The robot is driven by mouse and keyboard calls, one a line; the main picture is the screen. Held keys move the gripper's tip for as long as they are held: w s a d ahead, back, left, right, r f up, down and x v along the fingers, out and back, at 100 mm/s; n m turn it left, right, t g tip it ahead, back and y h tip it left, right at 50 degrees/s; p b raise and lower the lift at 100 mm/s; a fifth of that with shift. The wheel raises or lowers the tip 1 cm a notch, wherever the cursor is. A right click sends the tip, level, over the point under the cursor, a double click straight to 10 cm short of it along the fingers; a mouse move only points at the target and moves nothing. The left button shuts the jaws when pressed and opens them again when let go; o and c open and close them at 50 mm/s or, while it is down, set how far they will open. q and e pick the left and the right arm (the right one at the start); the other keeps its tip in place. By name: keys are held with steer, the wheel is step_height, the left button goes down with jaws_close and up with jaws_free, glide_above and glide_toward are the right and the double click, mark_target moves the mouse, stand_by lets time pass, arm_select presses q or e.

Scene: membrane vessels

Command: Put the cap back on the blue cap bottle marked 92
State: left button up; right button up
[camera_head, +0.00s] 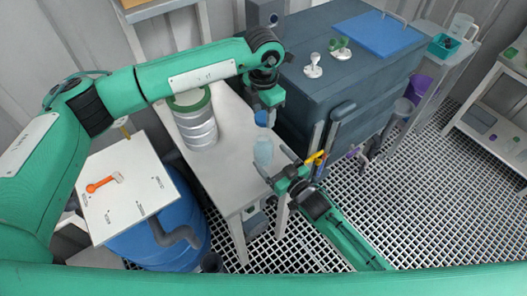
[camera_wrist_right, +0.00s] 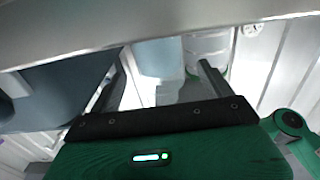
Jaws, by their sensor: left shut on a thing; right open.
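The pale blue bottle (camera_head: 263,152) stands upright near the right edge of the white table; its marking is not legible. My left gripper (camera_head: 266,106) points down above it, shut on the blue cap (camera_head: 261,118). The cap is over the bottle's neck; I cannot tell whether they touch. My right gripper (camera_head: 284,170) is open low beside the bottle. In the right wrist view, a pale translucent shape that looks like the bottle (camera_wrist_right: 156,58) shows between the open fingers of the right gripper (camera_wrist_right: 165,78).
A ribbed metal vessel with a green rim (camera_head: 194,122) stands on the white table (camera_head: 222,165), left of the bottle. A dark grey cabinet (camera_head: 350,65) with small valve fittings stands behind right. A blue barrel (camera_head: 190,235) with a white board (camera_head: 125,190) is at the left.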

steer(key=shift+x, duration=2.7)
steer(key=shift+c, duration=0.2)
steer(key=c, duration=1.4)
arm_select(q)
glide_above(263, 137)
steer(key=shift+f, duration=2.5)
arm_select(e)
steer(key=shift+c, duration=0.2)
